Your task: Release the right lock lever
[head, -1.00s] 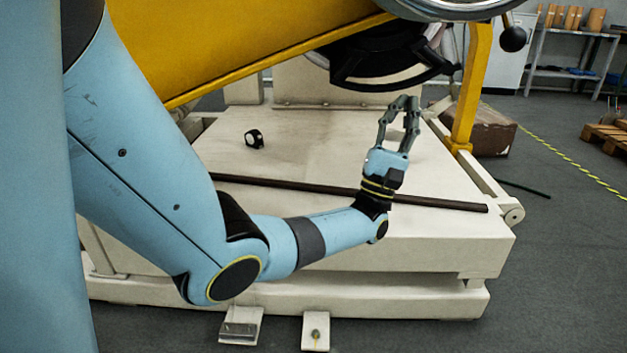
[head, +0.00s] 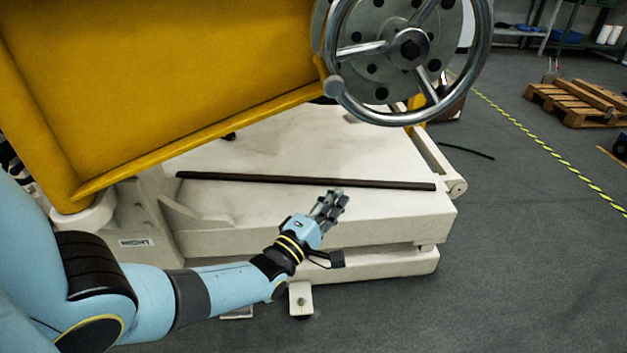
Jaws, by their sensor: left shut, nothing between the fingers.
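A white bracket with a label plate (head: 136,243), whose word looks like "RIGHT", stands at the left under the yellow body. A pale, bar-like piece (head: 190,215) lies beside it; I cannot tell for sure whether this is the right lock lever. My left gripper (head: 331,205) is shut and empty, in front of the white base's front edge and to the right of the bracket, clearly apart from it. My right gripper is out of view.
The yellow machine body (head: 150,75) and a chrome handwheel (head: 408,50) fill the top. A dark rod (head: 305,181) lies across the white base (head: 400,215). A small foot plate (head: 300,298) sits below my wrist.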

